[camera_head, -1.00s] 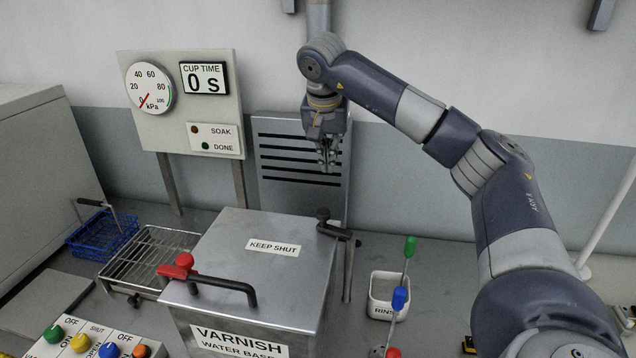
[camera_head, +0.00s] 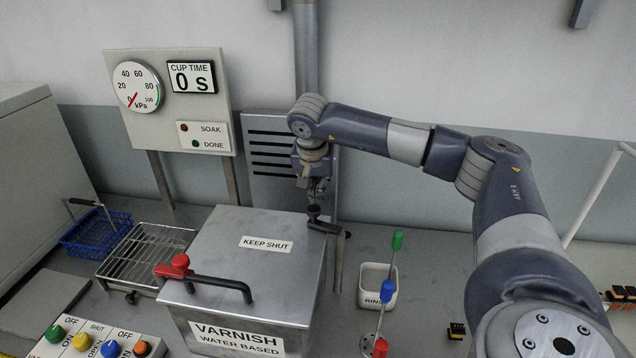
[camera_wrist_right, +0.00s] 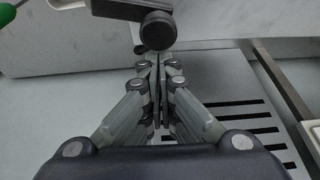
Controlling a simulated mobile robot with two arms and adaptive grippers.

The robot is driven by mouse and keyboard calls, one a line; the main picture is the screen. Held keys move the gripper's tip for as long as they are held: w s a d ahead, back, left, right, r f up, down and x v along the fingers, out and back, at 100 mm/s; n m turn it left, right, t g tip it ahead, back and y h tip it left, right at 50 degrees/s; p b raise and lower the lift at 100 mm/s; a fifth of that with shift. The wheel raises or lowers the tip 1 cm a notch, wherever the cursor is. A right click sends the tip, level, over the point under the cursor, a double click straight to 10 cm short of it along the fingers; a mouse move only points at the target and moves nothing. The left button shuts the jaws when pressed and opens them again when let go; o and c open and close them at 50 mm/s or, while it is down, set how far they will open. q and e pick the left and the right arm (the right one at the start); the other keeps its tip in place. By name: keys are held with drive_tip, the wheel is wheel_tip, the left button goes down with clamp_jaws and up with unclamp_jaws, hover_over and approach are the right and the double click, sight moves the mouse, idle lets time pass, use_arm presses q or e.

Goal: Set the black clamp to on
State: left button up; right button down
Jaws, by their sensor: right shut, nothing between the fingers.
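The black clamp (camera_head: 326,227) is at the back right corner of the varnish tank's lid (camera_head: 225,235). Its arm runs from the lid corner to a post at the right, and a round black knob stands at the lid end. My right gripper (camera_head: 314,203) points down just above the knob, its fingers shut and empty. In the right wrist view the closed fingertips (camera_wrist_right: 158,62) are right beside the black knob (camera_wrist_right: 158,30); I cannot tell whether they touch it. My left gripper is not in view.
A wire rack (camera_head: 146,252), blue basket (camera_head: 97,235) and button panel (camera_head: 95,340) are at left. A slotted panel (camera_head: 268,165) stands behind.

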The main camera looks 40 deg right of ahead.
drive_tip(key=shift+f, duration=0.1)
drive_tip(key=shift+a+n, duration=0.55)
drive_tip(key=shift+n, duration=0.15)
drive_tip(key=shift+s+a+n+t+y+b, duration=0.1)
drive_tip(key=shift+a+n+t+y+b, duration=0.25)
drive_tip(key=shift+a+n, duration=0.6)
drive_tip(key=shift+d, duration=0.2)
drive_tip(key=v, duration=1.2)
